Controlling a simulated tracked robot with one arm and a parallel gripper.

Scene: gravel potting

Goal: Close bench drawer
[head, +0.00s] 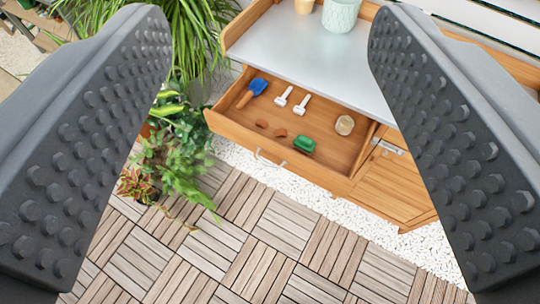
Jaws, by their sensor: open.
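The wooden bench drawer (222,124) is pulled out under the grey top of the potting bench (300,48). Its front, seen from above, carries a curved metal handle (270,158). Inside lie a blue-bladed trowel with a wooden handle (252,92), two white T-shaped items (292,101), a green block (304,144), a round tan item (345,125) and small brown pieces (270,127). My gripper (270,50) is open and empty. Its two studded dark fingers frame the view left and right, nearer the camera than the drawer. I see no contact with the drawer.
A cabinet door (388,185) is right of the drawer. A pale green pot (341,14) stands on the bench top. Leafy plants (180,150) crowd the drawer's left side. White gravel (380,218) borders clear wooden deck tiles (255,245) in front.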

